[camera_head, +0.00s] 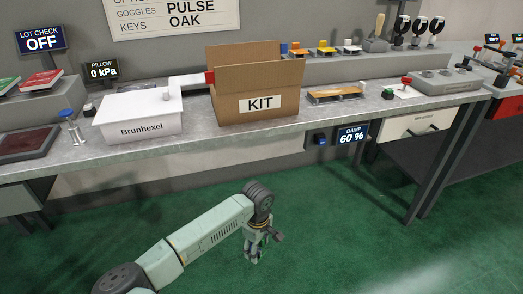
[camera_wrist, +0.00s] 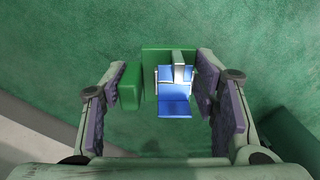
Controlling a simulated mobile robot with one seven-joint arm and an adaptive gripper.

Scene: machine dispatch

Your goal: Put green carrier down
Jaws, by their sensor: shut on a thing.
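The green carrier (camera_wrist: 130,86) is between the purple-padded fingers of my gripper (camera_wrist: 165,98) in the wrist view, with blue and silver parts (camera_wrist: 174,98) on it. My gripper is shut on the carrier. In the head view, my gripper (camera_head: 257,250) hangs low over the green floor, in front of the bench and below its top. The carrier is too small and too close in colour to the floor and the arm to make out clearly there.
The grey bench (camera_head: 335,118) runs across the back. On it are a white Brunhexel box (camera_head: 138,128), a cardboard KIT box (camera_head: 285,104), a wooden-topped tray (camera_head: 337,93) and a dark red pad (camera_head: 28,142). Dark bench legs (camera_head: 437,160) stand at right. The floor (camera_head: 340,225) around my gripper is open.

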